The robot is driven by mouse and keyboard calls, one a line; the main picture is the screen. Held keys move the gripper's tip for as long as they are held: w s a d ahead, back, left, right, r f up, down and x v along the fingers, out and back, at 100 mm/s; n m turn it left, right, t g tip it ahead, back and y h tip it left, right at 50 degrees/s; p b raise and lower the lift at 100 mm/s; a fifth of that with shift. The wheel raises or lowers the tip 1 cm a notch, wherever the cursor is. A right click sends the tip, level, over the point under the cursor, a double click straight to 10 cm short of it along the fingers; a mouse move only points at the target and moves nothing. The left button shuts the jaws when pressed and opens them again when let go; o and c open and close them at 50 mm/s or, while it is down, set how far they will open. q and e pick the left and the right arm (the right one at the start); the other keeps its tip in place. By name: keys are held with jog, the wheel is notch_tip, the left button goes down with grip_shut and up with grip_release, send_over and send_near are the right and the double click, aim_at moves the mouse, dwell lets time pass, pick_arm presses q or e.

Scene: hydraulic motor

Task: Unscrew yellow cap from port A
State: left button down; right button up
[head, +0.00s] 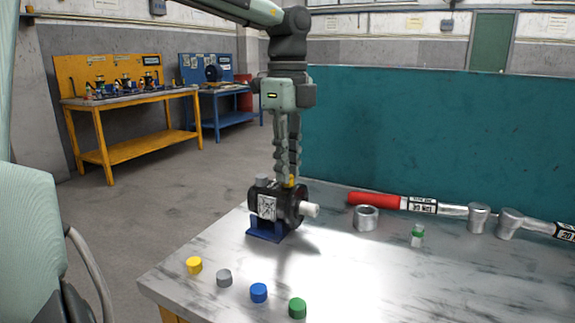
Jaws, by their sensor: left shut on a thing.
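The black hydraulic motor (267,204) sits on a blue stand (265,233) on the bench, its pale shaft (310,209) pointing right. A yellow cap (291,180) shows on top of the motor, near its flange. My left gripper (286,178) points straight down over the motor, its fingers closed around this cap and partly hiding it. The port under the cap and its thread are hidden, so I cannot tell how far the cap is screwed in. A grey cap (262,180) stands on the motor left of the gripper. My right gripper is out of view.
Loose yellow (194,265), grey (224,278), blue (259,292) and green (297,308) caps lie along the bench (355,285) front. A metal ring (366,218), a small green-banded part (417,236) and a red-handled tool (376,199) lie right. The bench's right front is clear.

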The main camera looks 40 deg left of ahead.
pick_arm(q)
jog(key=shift+f+n+b, duration=0.1)
jog(key=shift+n+b, duration=0.5)
jog(key=shift+n, duration=0.6)
jog(key=shift+r+n, duration=0.2)
jog(key=shift+n, duration=1)
jog(key=n, duration=0.5)
jog(key=c, duration=1.6)
grip_release()
jog(key=shift+c, duration=0.2)
